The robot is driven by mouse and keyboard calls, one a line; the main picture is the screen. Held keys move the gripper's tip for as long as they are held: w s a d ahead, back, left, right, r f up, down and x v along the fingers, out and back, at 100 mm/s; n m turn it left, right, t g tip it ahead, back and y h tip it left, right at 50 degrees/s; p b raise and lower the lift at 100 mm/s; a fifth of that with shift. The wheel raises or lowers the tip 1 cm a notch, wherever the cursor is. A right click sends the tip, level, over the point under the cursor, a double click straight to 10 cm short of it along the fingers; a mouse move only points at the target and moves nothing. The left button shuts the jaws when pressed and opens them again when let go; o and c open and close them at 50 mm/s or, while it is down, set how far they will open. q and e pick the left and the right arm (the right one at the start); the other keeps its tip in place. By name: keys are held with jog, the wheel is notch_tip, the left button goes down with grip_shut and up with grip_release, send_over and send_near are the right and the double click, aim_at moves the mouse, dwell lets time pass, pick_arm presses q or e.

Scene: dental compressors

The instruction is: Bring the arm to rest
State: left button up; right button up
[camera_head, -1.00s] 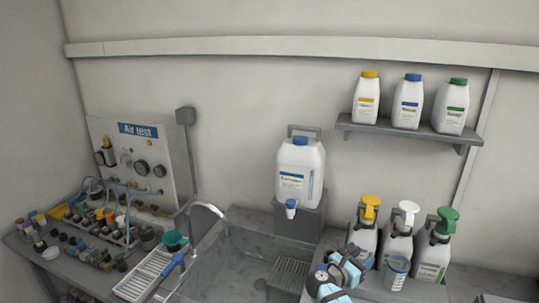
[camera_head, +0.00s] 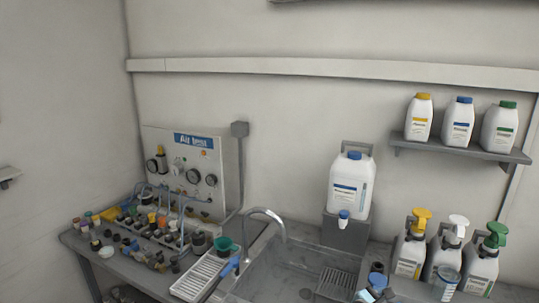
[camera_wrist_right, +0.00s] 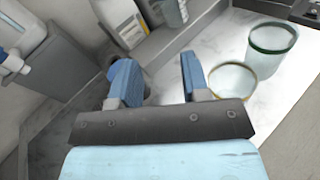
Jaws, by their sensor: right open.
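My right gripper (camera_wrist_right: 158,80) shows in the right wrist view with its two blue fingers apart and nothing between them. In the head view it shows at the bottom edge as a blue and grey shape (camera_head: 376,284), in front of the spray bottles and beside the sink, partly cut off. In the wrist view two clear cups, one with a green rim (camera_wrist_right: 272,50) and one with a tan rim (camera_wrist_right: 232,82), stand beyond the fingers to the right. My left gripper is not in view.
A sink (camera_head: 276,272) lies left of the gripper, with a white jug (camera_head: 350,188) behind it. Spray bottles (camera_head: 411,252) and a measuring cup (camera_head: 446,284) stand at the right. A shelf (camera_head: 460,147) holds three bottles. An air test panel (camera_head: 190,165) stands at the left.

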jog(key=s+f+m+g+y, duration=0.25)
jog(key=s+m, duration=0.25)
jog(key=s, duration=0.4)
jog(key=s+f+m+g+y, duration=0.1)
jog(key=s+f+m+y, duration=0.35)
jog(key=s, duration=0.45)
jog(key=s+a+r+m+y, duration=0.3)
jog(key=s+r+m+y, duration=0.15)
jog(key=s, duration=0.65)
jog(key=s+a+r+m+y, duration=0.25)
jog(key=s+m, duration=0.35)
jog(key=s, duration=0.4)
jog(key=w+a+f+t+y, duration=0.1)
jog(key=w+a+f+t, duration=0.1)
jog(key=f, duration=0.2)
jog(key=w+a+f+t+y, duration=0.1)
jog(key=a+f+t, duration=0.1)
jog(key=f, duration=0.3)
jog(key=w+a+f+n+t+y, duration=0.1)
jog(key=w+a+f+t, duration=0.1)
jog(key=f, duration=0.2)
jog(key=shift+w+f+t, duration=0.2)
jog(key=shift+w+t, duration=0.15)
jog(key=shift+d, duration=0.1)
